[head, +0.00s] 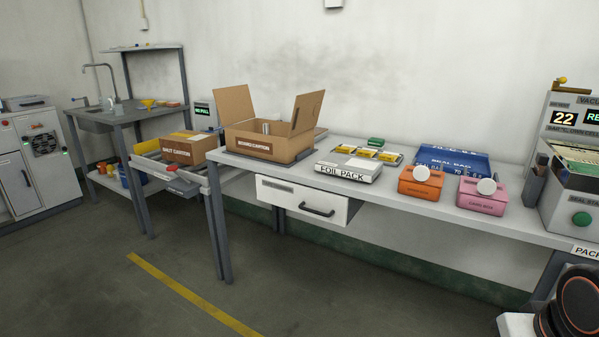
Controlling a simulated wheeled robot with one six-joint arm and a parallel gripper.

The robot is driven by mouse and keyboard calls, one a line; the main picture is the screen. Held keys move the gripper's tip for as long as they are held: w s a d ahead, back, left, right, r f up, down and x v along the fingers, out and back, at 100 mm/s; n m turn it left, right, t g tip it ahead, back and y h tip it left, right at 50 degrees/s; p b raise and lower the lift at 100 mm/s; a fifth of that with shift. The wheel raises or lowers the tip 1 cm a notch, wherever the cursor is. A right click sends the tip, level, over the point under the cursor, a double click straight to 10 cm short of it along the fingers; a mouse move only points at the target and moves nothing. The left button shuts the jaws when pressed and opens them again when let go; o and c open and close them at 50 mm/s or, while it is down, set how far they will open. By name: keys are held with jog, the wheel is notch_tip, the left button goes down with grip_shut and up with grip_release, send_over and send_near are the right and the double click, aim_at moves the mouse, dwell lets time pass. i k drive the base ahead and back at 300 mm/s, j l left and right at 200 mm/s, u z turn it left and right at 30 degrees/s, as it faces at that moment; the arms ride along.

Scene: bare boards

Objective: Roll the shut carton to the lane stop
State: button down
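A shut brown carton (190,148) with a yellow tape strip and a dark front label sits upright on a low grey lane (150,166), left of the long bench. A small grey-and-red piece (181,187) is at the lane's front edge; I cannot tell whether it is the lane stop. A second brown carton (262,147) stands on the bench's left end with its flaps up and a metallic item inside. My gripper is not in view; only a dark, orange-ringed part of my arm shows at the bottom right.
The bench (420,204) also holds a foil pack box (348,172), a tray of yellow packs, a blue box (452,160), an orange box (420,182) and a pink box (482,198). A sink table (98,118) stands behind the lane. The floor in front is clear.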

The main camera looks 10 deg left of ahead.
aim_at(185, 147)
jog(key=i+j+u, duration=0.25)
jog(key=i+u, duration=0.15)
jog(key=i, duration=0.25)
jog(key=i+u, duration=0.35)
jog(key=i, duration=0.3)
jog(key=i+l+u, duration=0.15)
jog(key=i+u, duration=0.25)
jog(key=i, duration=0.3)
